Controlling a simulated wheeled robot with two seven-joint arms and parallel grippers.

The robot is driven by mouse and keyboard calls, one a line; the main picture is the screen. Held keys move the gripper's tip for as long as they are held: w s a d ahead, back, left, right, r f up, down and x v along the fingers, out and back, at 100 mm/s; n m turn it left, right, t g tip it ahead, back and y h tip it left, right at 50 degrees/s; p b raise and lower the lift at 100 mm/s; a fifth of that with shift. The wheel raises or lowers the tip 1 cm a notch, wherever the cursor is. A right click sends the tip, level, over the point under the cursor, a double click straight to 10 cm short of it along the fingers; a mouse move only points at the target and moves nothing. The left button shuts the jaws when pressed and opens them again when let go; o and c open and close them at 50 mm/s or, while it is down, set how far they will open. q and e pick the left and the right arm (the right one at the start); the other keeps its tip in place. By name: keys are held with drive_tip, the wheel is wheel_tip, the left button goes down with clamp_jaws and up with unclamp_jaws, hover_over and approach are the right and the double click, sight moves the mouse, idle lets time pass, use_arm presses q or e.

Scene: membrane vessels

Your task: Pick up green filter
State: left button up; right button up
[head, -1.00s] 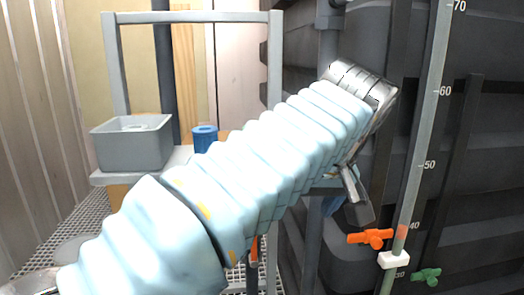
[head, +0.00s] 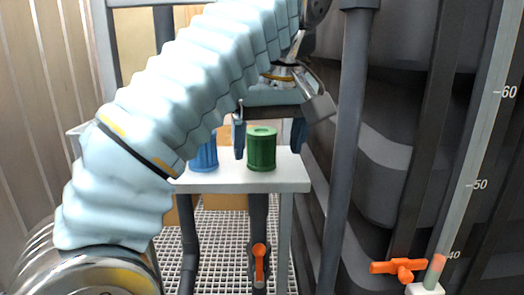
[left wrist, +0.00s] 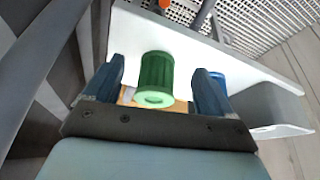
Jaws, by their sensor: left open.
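The green filter (head: 262,150) is a ribbed cylinder with a paler top, standing upright on a small light-grey shelf. In the left wrist view the green filter (left wrist: 156,78) shows between the two fingers. My left gripper (head: 269,140) is open, its fingers pointing down on either side of the filter; in the left wrist view (left wrist: 158,82) a gap shows between each finger and the filter. I cannot tell how far the fingertips reach along it. My right gripper is not in view.
A blue filter (head: 204,156) stands left of the green one, partly behind my arm. A grey bin (left wrist: 274,110) is beyond it. The shelf (head: 240,182) has a bare front strip. A dark pipe (head: 349,150) and an orange-handled valve (head: 398,267) are at the right.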

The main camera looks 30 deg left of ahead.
sight(263, 132)
use_arm(q)
drive_tip(key=shift+w+a, duration=0.6)
drive_tip(key=shift+w+a+r+p, duration=0.25)
drive_tip(key=shift+w+a+p, duration=0.3)
drive_tip(key=shift+w, duration=0.05)
drive_tip(key=x, duration=0.2)
drive_tip(key=shift+w+a+f+b, duration=0.2)
drive_tip(key=shift+a+f+b, duration=0.05)
drive_tip(key=shift+a+b, duration=0.05)
drive_tip(key=shift+w+f, duration=0.2)
drive_tip(key=shift+f, duration=0.25)
drive_tip(key=c, duration=1.1)
drive_tip(key=shift+o, duration=0.2)
drive_tip(key=shift+a+r, duration=0.1)
drive_tip(key=shift+r, duration=0.05)
